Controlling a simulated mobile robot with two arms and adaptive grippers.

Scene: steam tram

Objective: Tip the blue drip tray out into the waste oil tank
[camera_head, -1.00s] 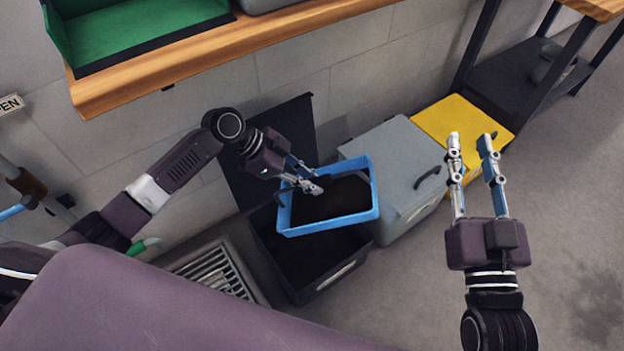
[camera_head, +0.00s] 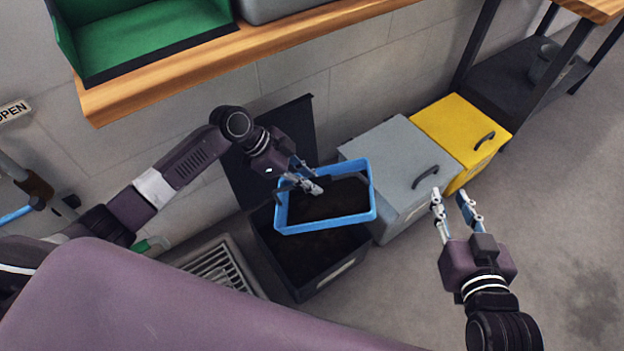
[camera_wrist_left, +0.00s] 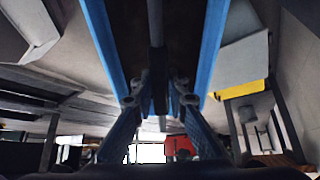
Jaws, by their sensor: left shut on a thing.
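The blue drip tray (camera_head: 357,217) is held above the open dark waste oil tank (camera_head: 325,280) in the head view. Dark contents cover the tray's floor, and it looks close to level. The tray's blue sides also show in the left wrist view (camera_wrist_left: 213,45), running up from the fingers. The tank's lid stands raised behind it, and its inside is dark. My right gripper (camera_head: 452,196) is open and empty, in front of the grey bin.
A grey lidded bin (camera_head: 390,165) and a yellow lidded bin (camera_head: 455,130) stand right of the tank. A wooden shelf (camera_head: 200,65) with a green tray (camera_head: 150,40) runs above. A floor grate (camera_head: 215,270) lies left of the tank. The floor at the right is clear.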

